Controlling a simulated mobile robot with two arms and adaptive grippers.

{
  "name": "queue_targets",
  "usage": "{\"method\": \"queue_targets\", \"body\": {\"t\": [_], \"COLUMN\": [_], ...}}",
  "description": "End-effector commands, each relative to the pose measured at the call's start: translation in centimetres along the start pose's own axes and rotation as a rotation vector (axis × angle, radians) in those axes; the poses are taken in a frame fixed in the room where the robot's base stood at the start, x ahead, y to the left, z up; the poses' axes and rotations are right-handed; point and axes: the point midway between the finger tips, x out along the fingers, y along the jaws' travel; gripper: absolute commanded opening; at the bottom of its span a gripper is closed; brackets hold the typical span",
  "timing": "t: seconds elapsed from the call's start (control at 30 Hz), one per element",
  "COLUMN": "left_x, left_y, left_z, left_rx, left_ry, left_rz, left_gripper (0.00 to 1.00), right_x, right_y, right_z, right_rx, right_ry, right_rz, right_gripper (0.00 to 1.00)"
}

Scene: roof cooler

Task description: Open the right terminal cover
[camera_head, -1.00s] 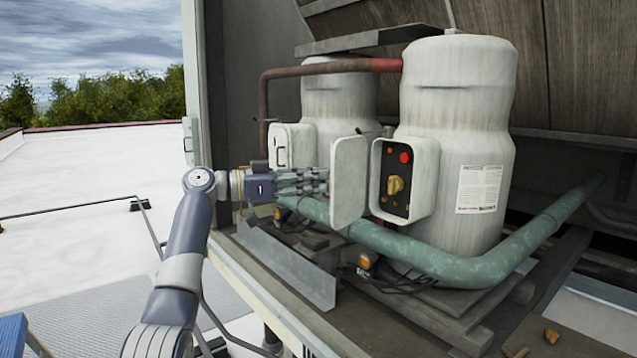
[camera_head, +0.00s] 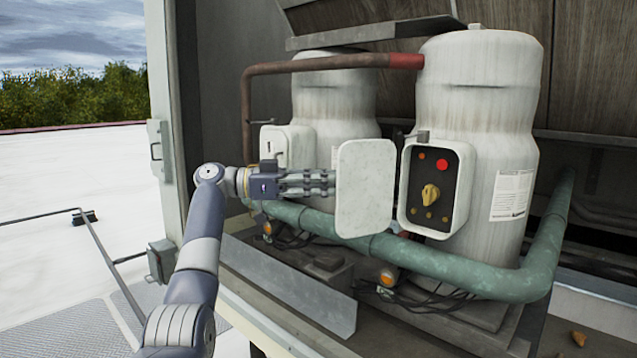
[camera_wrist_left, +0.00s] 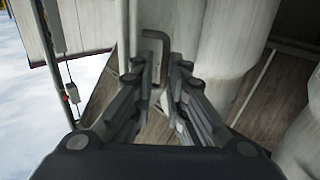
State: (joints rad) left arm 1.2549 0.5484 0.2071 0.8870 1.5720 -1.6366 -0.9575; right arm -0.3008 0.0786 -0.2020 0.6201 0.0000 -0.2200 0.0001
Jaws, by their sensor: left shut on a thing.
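The right terminal cover (camera_head: 365,188) is a pale, weathered plate. The box shows a dark panel (camera_head: 431,188) with a red button and a yellow knob. My left gripper (camera_head: 333,183) reaches in from the left, its fingertips partly hidden behind the cover. In the left wrist view, a grey bent handle (camera_wrist_left: 156,36) stands between the fingers; the gripper is shut on it. My right gripper is not in view.
A second box with a shut cover (camera_head: 273,146) sits on the left tank (camera_head: 335,100), behind my gripper. A green pipe (camera_head: 430,264) runs below the boxes. A metal plate (camera_head: 285,282) and cables lie beneath. The cabinet post (camera_head: 180,110) stands at the left.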

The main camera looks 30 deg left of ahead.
Motion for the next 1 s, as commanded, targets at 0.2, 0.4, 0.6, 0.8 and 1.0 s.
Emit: {"method": "queue_targets", "body": {"t": [0.2, 0.4, 0.6, 0.8, 1.0], "left_x": [0.7, 0.72, 0.73, 0.72, 0.7], "left_y": [0.1, 0.14, 0.14, 0.14, 0.12], "left_z": [-0.19, -0.13, -0.1, -0.09, -0.05], "left_rx": [-0.006, -0.006, -0.006, -0.004, -0.004], "left_ry": [0.004, 0.002, 0.002, 0.002, 0.002], "left_rz": [0.023, 0.026, 0.026, 0.026, 0.026], "left_gripper": [0.0, 0.0, 0.18, 0.25, 0.25], "right_x": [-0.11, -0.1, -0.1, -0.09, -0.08], "right_y": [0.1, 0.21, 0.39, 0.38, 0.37], "right_z": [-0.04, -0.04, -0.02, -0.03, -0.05], "right_rx": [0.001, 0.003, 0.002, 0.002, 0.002], "right_ry": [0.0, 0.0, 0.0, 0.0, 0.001], "right_rz": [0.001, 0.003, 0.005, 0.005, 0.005], "right_gripper": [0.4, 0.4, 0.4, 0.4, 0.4]}}
